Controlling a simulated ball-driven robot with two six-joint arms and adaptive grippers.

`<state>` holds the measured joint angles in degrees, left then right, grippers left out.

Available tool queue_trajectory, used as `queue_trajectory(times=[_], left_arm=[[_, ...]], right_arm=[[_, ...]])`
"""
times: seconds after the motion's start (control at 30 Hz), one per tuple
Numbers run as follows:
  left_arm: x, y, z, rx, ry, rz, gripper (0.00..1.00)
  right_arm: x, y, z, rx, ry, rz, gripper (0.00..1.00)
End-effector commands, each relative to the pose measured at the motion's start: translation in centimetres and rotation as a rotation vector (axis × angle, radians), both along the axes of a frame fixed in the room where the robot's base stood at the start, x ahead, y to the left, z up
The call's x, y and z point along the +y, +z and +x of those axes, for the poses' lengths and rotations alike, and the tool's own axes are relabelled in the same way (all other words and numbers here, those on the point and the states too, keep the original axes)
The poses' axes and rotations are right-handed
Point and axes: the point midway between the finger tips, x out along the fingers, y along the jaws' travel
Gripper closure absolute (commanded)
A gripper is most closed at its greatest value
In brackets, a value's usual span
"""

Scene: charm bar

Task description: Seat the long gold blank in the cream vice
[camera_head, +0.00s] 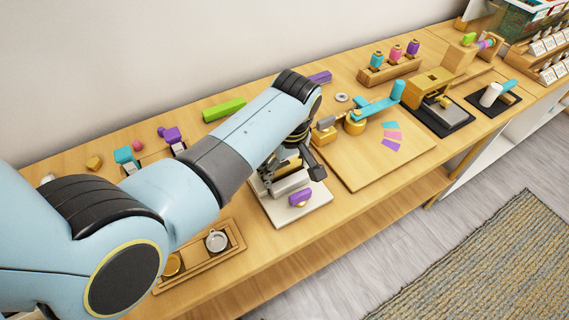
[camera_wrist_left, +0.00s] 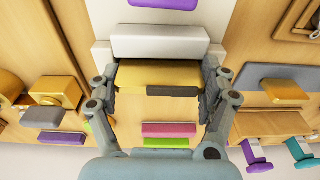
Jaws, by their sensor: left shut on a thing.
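The cream vice (camera_head: 290,213) stands near the table's front edge, with a purple handle (camera_head: 300,198) at its front. Its pale jaw block (camera_wrist_left: 160,40) shows in the left wrist view. My left gripper (camera_wrist_left: 160,80) is shut on the gold blank (camera_wrist_left: 155,72), one finger at each end. The blank lies level beside the pale jaw, with a dark patch under its near edge. In the head view my left gripper (camera_head: 291,160) is over the back of the vice, and my arm partly hides it. I cannot tell whether the blank touches the vice floor. My right gripper is out of view.
Right of the vice is a wooden board (camera_head: 375,160) with coloured strips and a turquoise lever. A wooden tray (camera_head: 205,262) with round pieces lies to the left. A green bar (camera_head: 223,109) lies behind.

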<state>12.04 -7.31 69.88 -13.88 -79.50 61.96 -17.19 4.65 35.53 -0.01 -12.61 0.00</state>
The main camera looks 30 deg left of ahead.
Motion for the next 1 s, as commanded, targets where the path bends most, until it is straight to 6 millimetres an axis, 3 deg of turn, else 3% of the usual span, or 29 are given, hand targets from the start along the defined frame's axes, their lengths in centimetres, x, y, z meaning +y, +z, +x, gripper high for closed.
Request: queue_trajectory(times=[0.03, 0.17, 0.53, 1.0], left_arm=[[0.0, 0.0, 0.0, -0.001, 0.0, 0.0, 0.17], [0.0, 0.0, 0.0, -0.001, 0.0, -0.001, 0.0], [0.0, 0.7, 0.1, -0.002, 0.0, 0.0, 0.0], [0.0, 9.0, 0.1, -0.002, 0.001, 0.0, 0.0]], right_arm=[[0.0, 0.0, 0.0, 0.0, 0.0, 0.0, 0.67], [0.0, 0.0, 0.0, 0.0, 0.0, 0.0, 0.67], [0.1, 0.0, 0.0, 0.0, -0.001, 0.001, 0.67], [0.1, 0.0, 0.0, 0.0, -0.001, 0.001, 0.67]])
